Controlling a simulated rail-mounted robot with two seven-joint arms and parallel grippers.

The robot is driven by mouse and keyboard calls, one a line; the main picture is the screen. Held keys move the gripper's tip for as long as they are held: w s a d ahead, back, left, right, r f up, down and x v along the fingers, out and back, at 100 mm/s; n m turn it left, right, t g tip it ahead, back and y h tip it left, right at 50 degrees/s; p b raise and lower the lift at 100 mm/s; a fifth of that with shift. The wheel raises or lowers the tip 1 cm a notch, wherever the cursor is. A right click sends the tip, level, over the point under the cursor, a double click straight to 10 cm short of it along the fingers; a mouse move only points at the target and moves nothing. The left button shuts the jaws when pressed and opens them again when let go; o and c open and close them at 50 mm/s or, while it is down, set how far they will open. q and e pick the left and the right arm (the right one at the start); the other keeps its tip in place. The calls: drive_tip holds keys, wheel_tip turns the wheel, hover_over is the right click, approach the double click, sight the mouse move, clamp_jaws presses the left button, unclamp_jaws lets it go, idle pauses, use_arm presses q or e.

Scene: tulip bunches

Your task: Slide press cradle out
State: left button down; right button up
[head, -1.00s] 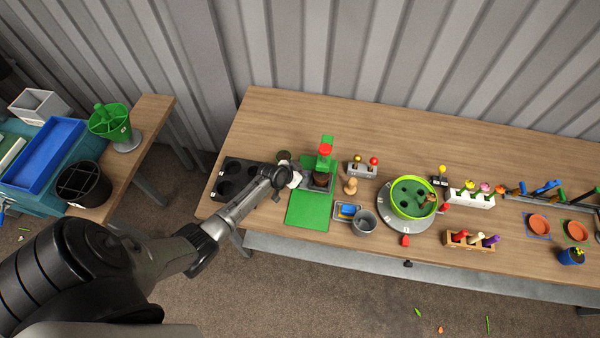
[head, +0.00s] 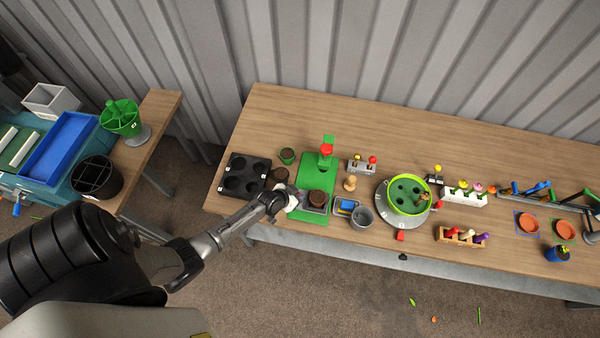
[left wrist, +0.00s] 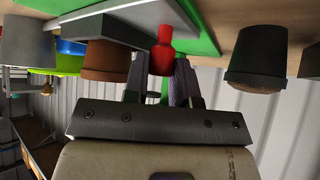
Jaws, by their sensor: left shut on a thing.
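The grey press cradle (head: 314,209) sits on the front of the green press base (head: 312,169), with a brown pot (head: 317,198) in it. The press's red knob (head: 326,149) stands behind the cradle. My left gripper (head: 290,200) is at the cradle's left side. In the left wrist view its fingers (left wrist: 160,85) are shut around an upright red grip (left wrist: 161,48) beside the grey cradle (left wrist: 118,22). The wrist picture is upside down. In the head view the gripper hides the grip. My right gripper is not in view.
A dark pot (head: 279,175) and a black tray with holes (head: 243,176) are left of the press. The table's front edge is just before the cradle.

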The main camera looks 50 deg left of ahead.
use_arm(q)
drive_tip(key=shift+s+d, duration=0.7)
drive_tip(key=shift+s, duration=0.2)
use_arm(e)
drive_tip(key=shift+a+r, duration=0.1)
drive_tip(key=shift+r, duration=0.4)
use_arm(q)
drive_tip(key=c, duration=0.9)
unclamp_jaws()
drive_tip(key=shift+w, duration=0.1)
drive_tip(key=shift+c, duration=0.2)
drive_tip(key=shift+s+r+p, duration=0.3)
drive_tip(key=shift+s+r, duration=0.1)
drive_tip(key=p+v, duration=0.1)
drive_tip(key=v, duration=1.1)
drive_tip(key=shift+s+r, duration=0.25)
drive_tip(key=shift+s, duration=0.05)
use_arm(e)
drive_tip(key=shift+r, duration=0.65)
